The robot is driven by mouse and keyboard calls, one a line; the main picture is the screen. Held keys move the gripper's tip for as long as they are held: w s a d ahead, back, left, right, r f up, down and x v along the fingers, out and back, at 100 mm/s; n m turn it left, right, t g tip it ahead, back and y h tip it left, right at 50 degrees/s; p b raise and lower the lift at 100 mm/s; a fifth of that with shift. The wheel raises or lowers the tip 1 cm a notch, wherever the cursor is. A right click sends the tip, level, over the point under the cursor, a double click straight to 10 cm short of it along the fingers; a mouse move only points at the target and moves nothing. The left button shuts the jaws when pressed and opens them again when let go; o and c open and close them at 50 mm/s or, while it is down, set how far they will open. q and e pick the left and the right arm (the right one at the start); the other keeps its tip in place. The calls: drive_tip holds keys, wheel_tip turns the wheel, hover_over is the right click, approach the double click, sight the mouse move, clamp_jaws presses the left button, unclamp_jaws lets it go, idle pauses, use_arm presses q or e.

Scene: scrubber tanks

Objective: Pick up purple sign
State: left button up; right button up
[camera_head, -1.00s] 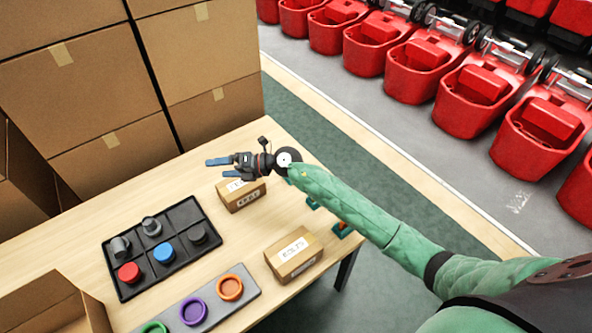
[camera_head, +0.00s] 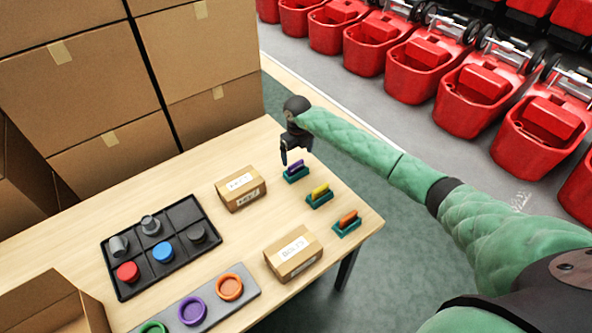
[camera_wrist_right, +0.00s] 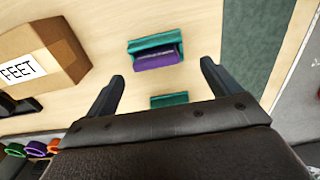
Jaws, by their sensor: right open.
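The purple sign (camera_head: 294,166) stands in a teal holder (camera_head: 297,176) near the far right edge of the table. In the right wrist view the purple sign (camera_wrist_right: 157,60) sits in its teal holder, ahead of the fingertips and roughly between their lines. My right gripper (camera_head: 291,156) is above the sign, pointing down. In the right wrist view its two fingers (camera_wrist_right: 162,75) are apart with nothing between them. I cannot tell the exact height above the sign. My left gripper does not show.
A yellow sign (camera_head: 320,191) and an orange sign (camera_head: 348,219) stand in teal holders along the table edge. Two labelled boxes (camera_head: 241,188), (camera_head: 294,253) lie nearby. A black tray (camera_head: 128,284) and a grey board (camera_head: 211,315) with coloured rings lie left.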

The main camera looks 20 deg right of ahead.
sight(296, 163)
drive_tip(key=f, duration=0.1)
drive_tip(key=f+b, duration=0.1)
drive_tip(key=f, duration=0.3)
drive_tip(key=shift+s+a, duration=0.15)
drive_tip(key=shift+a, duration=0.1)
drive_tip(key=shift+f+b, duration=0.3)
drive_tip(key=shift+f, duration=0.05)
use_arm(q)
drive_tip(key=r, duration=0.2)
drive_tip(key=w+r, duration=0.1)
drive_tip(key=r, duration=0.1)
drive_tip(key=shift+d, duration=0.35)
use_arm(e)
drive_tip(key=shift+c, duration=0.2)
drive_tip(key=c, duration=1)
